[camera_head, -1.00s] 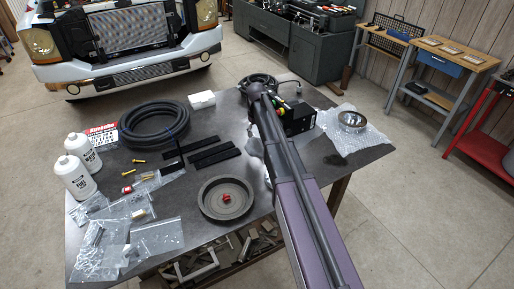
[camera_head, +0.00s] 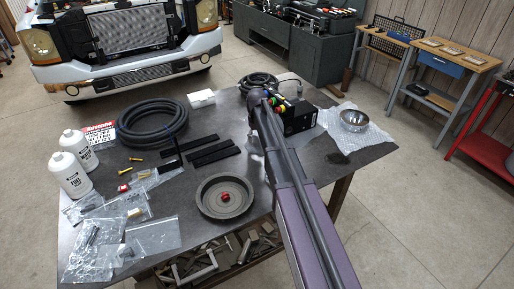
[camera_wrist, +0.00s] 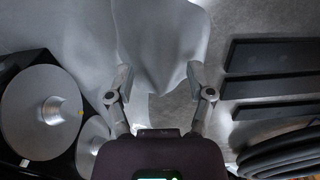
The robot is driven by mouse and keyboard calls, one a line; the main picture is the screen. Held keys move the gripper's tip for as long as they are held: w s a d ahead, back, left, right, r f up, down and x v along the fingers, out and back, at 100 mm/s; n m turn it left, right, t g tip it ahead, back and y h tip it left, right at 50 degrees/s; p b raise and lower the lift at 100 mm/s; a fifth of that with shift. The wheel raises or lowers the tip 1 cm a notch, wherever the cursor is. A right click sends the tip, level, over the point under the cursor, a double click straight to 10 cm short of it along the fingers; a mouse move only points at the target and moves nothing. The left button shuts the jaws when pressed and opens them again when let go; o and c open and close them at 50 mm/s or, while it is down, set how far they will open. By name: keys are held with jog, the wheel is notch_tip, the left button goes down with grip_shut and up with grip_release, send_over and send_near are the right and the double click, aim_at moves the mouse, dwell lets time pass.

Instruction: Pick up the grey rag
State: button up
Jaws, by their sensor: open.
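The grey rag (camera_wrist: 160,45) fills the upper middle of the wrist view, draped in soft folds on the table. My gripper (camera_wrist: 160,75) is open, with one finger on each side of a raised fold of the rag. I cannot tell whether the fingers touch the cloth. Nothing is clamped. In the head view my arm covers the gripper and most or all of the rag.
In the wrist view, a black box with silver discs (camera_wrist: 42,110) is left and black bars (camera_wrist: 270,85) are right. A black hose coil (camera_head: 152,125), a round grey pan (camera_head: 225,197) and a metal bowl on bubble wrap (camera_head: 354,120) share the table.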

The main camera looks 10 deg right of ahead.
jog(key=shift+f+b, duration=0.4)
jog(key=shift+f, duration=0.25)
grip_shut()
